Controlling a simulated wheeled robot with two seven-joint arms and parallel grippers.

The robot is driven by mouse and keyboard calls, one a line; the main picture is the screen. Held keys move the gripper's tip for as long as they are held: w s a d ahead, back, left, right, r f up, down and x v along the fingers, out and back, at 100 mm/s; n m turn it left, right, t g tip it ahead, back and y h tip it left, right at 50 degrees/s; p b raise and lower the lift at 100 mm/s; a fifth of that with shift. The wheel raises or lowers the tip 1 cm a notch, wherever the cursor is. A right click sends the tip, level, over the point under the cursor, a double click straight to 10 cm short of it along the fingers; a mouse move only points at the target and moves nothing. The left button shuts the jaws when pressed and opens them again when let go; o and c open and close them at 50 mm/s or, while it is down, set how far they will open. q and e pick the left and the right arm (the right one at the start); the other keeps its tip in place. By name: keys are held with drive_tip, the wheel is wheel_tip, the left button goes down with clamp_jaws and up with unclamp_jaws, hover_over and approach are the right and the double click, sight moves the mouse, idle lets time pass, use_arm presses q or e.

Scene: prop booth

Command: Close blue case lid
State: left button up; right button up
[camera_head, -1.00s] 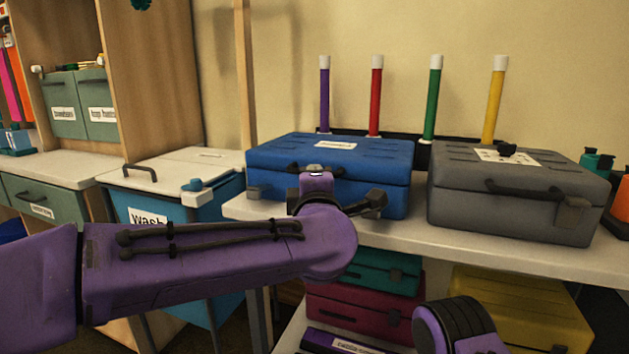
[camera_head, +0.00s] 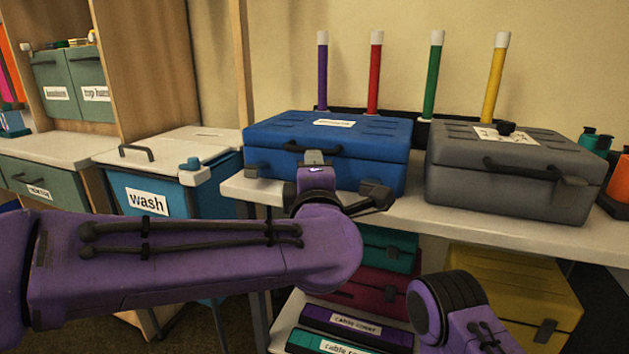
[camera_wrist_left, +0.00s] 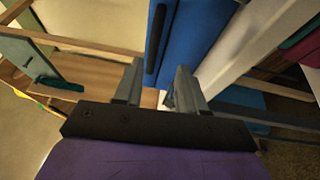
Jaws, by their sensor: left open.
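The blue case (camera_head: 330,150) sits on the white shelf, and its lid looks down flat on the body, with a dark handle and a white label on top. My left arm comes in from the left, and its gripper (camera_head: 314,162) is in front of the case's front face, hiding part of it. In the left wrist view the blue case (camera_wrist_left: 195,40) shows beyond the two fingers of the left gripper (camera_wrist_left: 157,88), which are apart with nothing between them. Part of my right arm shows at the bottom; its gripper is out of frame.
A grey case (camera_head: 510,175) stands close to the right of the blue one on the shelf (camera_head: 470,225). Upright coloured tubes stand behind them. A blue wash bin (camera_head: 185,195) with a white lid stands to the left. More cases lie on lower shelves.

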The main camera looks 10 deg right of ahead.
use_arm(q)
drive_tip(key=s+a, duration=0.1)
drive_tip(key=s, duration=0.5)
drive_tip(key=shift+f, duration=0.2)
